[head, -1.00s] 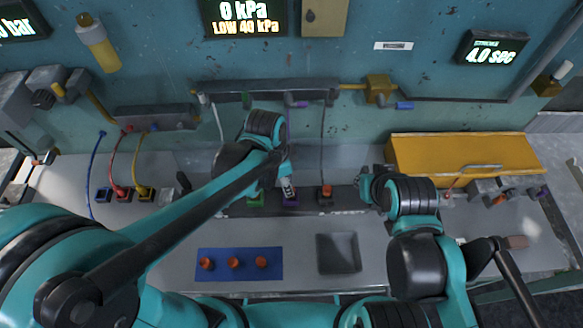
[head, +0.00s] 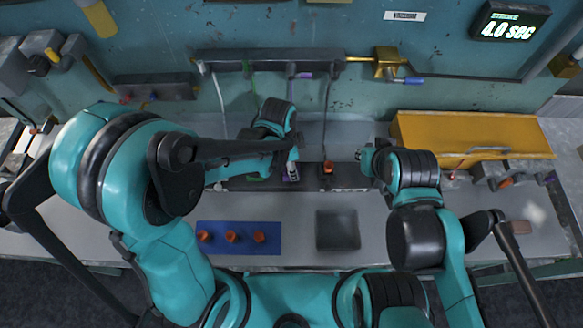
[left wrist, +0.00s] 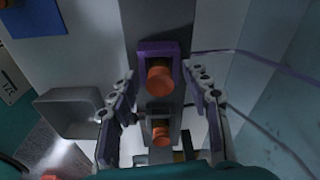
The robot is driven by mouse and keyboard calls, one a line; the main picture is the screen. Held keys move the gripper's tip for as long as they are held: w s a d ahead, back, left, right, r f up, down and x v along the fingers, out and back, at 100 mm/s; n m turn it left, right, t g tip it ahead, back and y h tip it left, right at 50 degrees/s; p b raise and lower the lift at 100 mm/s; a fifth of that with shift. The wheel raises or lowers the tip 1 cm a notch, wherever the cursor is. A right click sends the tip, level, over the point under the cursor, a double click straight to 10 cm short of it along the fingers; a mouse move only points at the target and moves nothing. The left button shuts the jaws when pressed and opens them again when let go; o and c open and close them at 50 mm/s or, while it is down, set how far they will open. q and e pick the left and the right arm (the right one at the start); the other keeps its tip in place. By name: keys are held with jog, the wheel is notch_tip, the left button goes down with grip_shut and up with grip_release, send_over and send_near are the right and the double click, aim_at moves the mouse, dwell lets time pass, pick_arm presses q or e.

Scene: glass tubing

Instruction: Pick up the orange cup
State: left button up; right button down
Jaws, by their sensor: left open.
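An orange cup (left wrist: 160,76) sits in a purple holder, between and beyond my left fingers in the left wrist view. A second orange cup (left wrist: 161,131) sits in a dark grey holder beside it; an orange cup also shows on the dark strip in the head view (head: 327,169). Several more orange pieces (head: 231,236) stand on a blue mat. My left gripper (left wrist: 160,84) is open and empty; in the head view it is over the purple holder (head: 291,173), largely covering it. My right gripper (head: 366,158) is right of the dark strip; its fingers are too small to judge.
A grey square tray (head: 338,229) lies on the bench right of the blue mat (head: 270,239). A yellow box (head: 475,136) stands at the back right. Hoses hang from a rail (head: 265,62) behind the holders. The front bench between mat and tray is clear.

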pick_arm(q)
jog(key=c, duration=1.1)
jog(key=shift+o, duration=0.2)
jog(key=shift+r, duration=0.1)
